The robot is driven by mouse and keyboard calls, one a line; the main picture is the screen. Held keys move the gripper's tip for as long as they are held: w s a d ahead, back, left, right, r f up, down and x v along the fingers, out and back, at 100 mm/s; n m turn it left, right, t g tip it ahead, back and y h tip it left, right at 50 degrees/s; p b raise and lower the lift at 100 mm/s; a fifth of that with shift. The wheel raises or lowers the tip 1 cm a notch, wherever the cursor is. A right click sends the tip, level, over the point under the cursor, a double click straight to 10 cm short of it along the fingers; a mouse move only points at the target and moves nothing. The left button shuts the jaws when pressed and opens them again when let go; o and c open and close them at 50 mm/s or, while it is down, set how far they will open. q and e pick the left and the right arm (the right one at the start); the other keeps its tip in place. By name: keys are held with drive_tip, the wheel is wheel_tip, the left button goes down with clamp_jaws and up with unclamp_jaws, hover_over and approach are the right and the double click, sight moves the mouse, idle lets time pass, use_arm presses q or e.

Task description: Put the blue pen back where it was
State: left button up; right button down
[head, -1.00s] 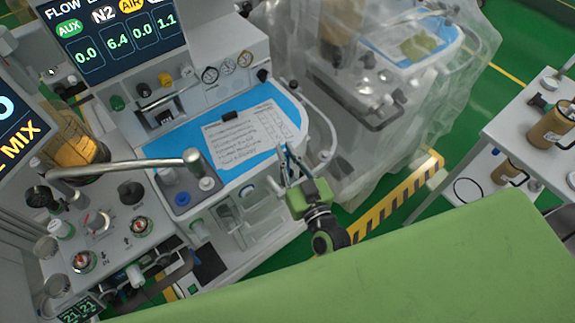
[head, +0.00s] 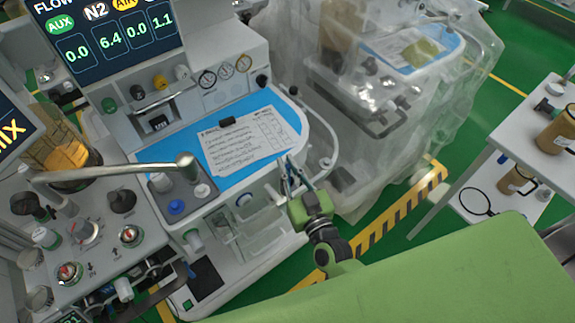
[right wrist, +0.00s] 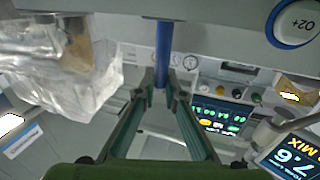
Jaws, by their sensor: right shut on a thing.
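My right gripper (head: 294,180) is at the front right edge of the nearer anaesthesia cart, just below a written sheet (head: 240,148). In the right wrist view its two fingers (right wrist: 165,90) are closed on the blue pen (right wrist: 162,48). The pen points up in that picture, toward a pale panel. In the head view the pen is too small to tell from the fingers. The sheet lies on the blue work surface (head: 182,148) of the cart, under a dark clip. My left gripper is not in view.
A cart under clear plastic (head: 365,150) stands behind on the right. A white trolley (head: 510,165) with brown canisters is at far right. A green surface (head: 430,275) fills the lower right.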

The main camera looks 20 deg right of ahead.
drive_tip(key=c, duration=2.1)
unclamp_jaws()
drive_tip(key=shift+r, duration=0.15)
drive_tip(key=s+d+b, duration=0.1)
drive_tip(key=s, duration=1.1)
drive_tip(key=shift+b, duration=0.35)
